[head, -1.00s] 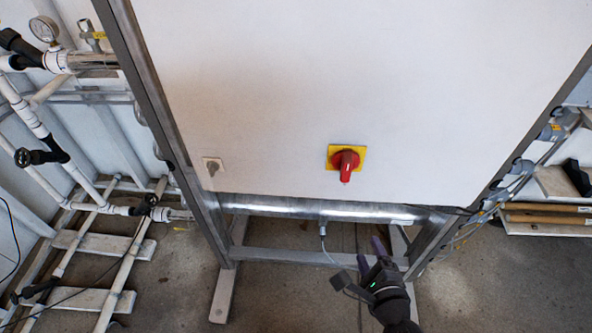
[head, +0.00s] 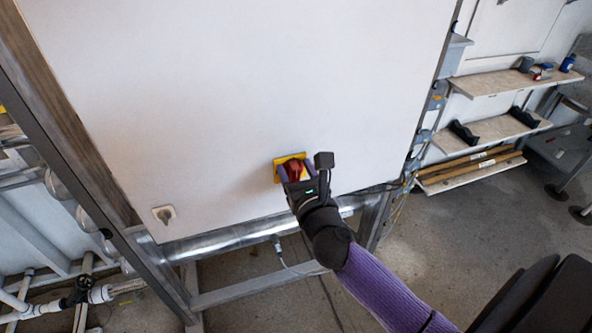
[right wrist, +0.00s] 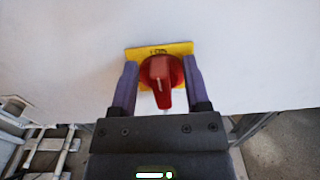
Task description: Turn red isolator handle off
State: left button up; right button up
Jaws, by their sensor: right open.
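The red isolator handle (head: 293,170) sits on a yellow square plate (head: 279,176) low on the white panel. In the right wrist view the red handle (right wrist: 161,76) points down toward my gripper, with "ON" lettering at the top of its yellow plate (right wrist: 180,48). My right gripper (head: 297,172) is at the handle; in the right wrist view its two purple fingers (right wrist: 160,85) stand apart, one on each side of the handle. A small gap shows around the handle's lower part; I cannot tell if the fingers touch the knob. My left gripper is not in view.
The white panel (head: 230,90) is held in a metal frame with a silver pipe (head: 215,238) along its bottom. A small socket (head: 164,214) is at the panel's lower left. Shelves (head: 500,80) stand at the right and white pipework (head: 40,305) at the lower left.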

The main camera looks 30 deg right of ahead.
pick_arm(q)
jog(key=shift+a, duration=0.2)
pick_arm(e)
jog(key=shift+c, duration=1)
grip_shut()
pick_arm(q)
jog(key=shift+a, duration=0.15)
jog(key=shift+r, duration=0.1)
